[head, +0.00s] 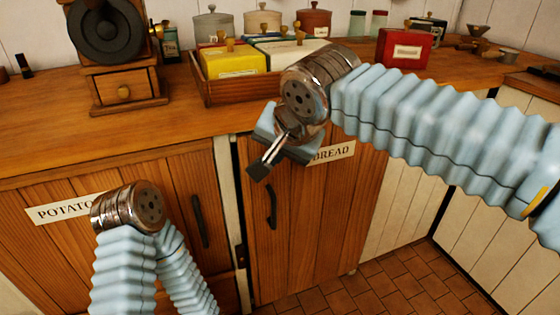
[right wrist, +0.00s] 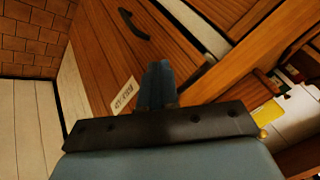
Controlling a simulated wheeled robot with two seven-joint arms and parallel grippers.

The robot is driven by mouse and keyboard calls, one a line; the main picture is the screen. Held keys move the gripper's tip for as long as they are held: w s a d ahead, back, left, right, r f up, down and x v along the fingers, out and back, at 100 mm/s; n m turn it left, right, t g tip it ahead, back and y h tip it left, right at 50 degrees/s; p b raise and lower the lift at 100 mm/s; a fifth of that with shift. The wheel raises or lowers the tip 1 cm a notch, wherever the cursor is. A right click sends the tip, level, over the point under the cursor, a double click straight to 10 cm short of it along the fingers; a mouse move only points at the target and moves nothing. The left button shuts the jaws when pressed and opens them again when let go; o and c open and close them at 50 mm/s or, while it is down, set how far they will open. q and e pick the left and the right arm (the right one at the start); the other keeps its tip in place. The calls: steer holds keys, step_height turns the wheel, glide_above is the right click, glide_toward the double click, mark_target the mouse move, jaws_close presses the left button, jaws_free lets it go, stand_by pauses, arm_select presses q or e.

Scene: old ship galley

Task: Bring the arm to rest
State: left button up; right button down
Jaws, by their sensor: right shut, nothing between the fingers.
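My right arm comes in from the right on a pale blue ribbed sleeve. Its gripper (head: 262,170) hangs in front of the counter edge and the bread cupboard door, pointing down and left. Its fingers are together and empty; they also show in the right wrist view (right wrist: 157,82), with the cupboard front beyond. My left arm rises from the bottom left, its metal wrist in front of the potato cupboard door. The fingers of my left gripper do not show.
On the wooden counter (head: 45,125) stand a coffee grinder (head: 122,85), a wooden tray (head: 212,90) of packets, several canisters and a red box (head: 403,48). Below are the potato door (head: 160,190) and bread door (head: 310,220) with black handles. The tiled floor (head: 400,285) is clear.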

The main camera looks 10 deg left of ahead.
steer(key=w+d+f+n+g, duration=0.1)
steer(key=w+d+f+g, duration=0.15)
steer(key=f, duration=1.45)
steer(key=w+d+f+n+g, duration=0.1)
steer(key=d+f, duration=0.2)
steer(key=f, duration=1.3)
steer(key=s+d+f, duration=0.3)
steer(key=s+f, duration=0.3)
steer(key=f, duration=0.1)
steer(key=s+d+f+g, duration=0.1)
steer(key=s+d+f, duration=0.3)
steer(key=s+f, duration=0.2)
steer(key=s+d+f+m+g, duration=0.1)
steer(key=s+d+f, duration=0.3)
steer(key=f, duration=0.5)
steer(key=shift+s+f, duration=0.2)
steer(key=shift+s, duration=1)
